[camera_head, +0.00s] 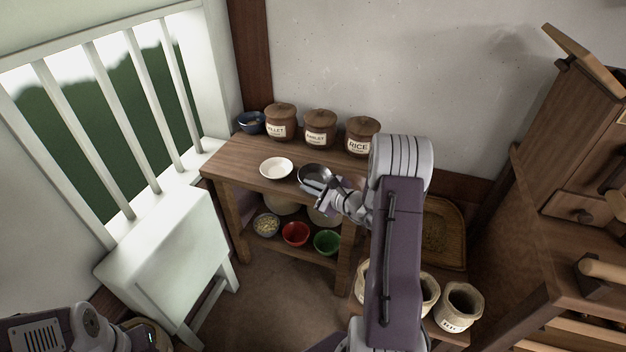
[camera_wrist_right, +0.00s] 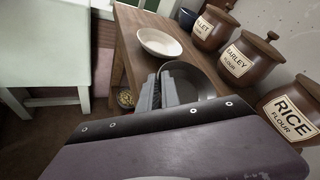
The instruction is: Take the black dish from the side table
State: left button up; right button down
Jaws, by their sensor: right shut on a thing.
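The black dish (camera_head: 314,171) is at the right part of the wooden side table's top (camera_head: 236,160). It also shows in the right wrist view (camera_wrist_right: 205,84), just beyond the fingers. My right gripper (camera_head: 323,187) is shut on the dish's near rim; its fingers also show in the right wrist view (camera_wrist_right: 160,93). I cannot tell whether the dish still touches the table. Part of my left arm shows at the bottom left of the head view, but its gripper is not seen.
A white dish (camera_head: 276,168) is close left of the black dish. Millet (camera_head: 281,125), barley (camera_head: 320,131) and rice (camera_head: 361,139) jars line the back, with a blue bowl (camera_head: 251,123) at the left. Red (camera_head: 295,234) and green (camera_head: 327,242) bowls stand on the lower shelf.

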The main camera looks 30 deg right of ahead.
dwell(0.4)
jog(key=r+p, duration=0.1)
jog(key=r, duration=0.1)
jog(key=r+p, duration=0.1)
jog(key=r, duration=0.2)
jog(key=shift+s+d, duration=0.2)
jog(key=s+d+r+p, duration=0.3)
jog(key=s+d+r, duration=0.3)
jog(key=s, duration=0.3)
jog(key=shift+s+p, duration=0.2)
jog(key=shift+p, duration=0.15)
